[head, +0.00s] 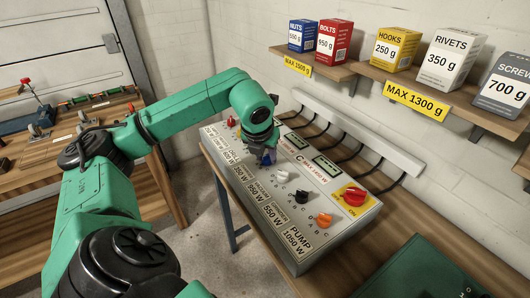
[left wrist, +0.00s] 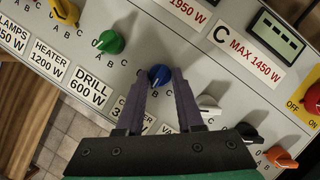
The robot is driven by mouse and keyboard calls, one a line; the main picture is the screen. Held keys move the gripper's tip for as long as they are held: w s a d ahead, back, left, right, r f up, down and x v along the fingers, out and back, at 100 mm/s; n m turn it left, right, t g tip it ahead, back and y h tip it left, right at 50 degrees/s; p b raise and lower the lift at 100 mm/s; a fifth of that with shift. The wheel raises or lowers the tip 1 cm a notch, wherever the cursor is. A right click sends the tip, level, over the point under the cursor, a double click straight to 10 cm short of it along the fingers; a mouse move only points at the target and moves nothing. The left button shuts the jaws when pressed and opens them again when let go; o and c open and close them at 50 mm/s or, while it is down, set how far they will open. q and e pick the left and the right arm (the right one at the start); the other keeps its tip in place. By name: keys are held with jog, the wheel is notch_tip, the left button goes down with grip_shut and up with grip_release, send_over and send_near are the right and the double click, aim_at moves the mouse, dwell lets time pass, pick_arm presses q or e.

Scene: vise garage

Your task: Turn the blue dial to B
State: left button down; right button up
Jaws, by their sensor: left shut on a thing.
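The blue dial (left wrist: 159,75) sits on the sloped grey control panel (head: 340,222), between the green dial (left wrist: 110,42) and the white dial (left wrist: 208,103). My left gripper (left wrist: 159,85) is shut on the blue dial, with one finger on each side of it. In the head view my left gripper (head: 264,152) reaches down to the panel and mostly hides the blue dial. Small letters show around the blue dial; which one it points at I cannot tell. My right gripper is not in view.
A black dial (head: 302,196), an orange dial (head: 323,220) and a red knob on yellow (head: 354,196) are to the right on the panel. Shelves with boxes (head: 395,48) hang above. A green case (head: 425,268) lies at the lower right.

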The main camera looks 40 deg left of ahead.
pick_arm(q)
jog(key=shift+w+d+r+n+g+y+p, duration=0.15)
jog(key=shift+n+y+p, duration=0.1)
jog(key=shift+n, duration=0.6)
jog(key=shift+s+f+n+g+y+p, duration=0.15)
jog(key=shift+n+y, duration=0.1)
jog(key=shift+n, duration=0.6)
jog(key=shift+w, duration=0.1)
jog(key=c, duration=0.5)
grip_release()
jog(key=shift+c, duration=0.2)
jog(key=shift+r, duration=0.1)
jog(key=p+v, duration=0.4)
jog(key=v, duration=1)
jog(key=shift+d+r, duration=0.2)
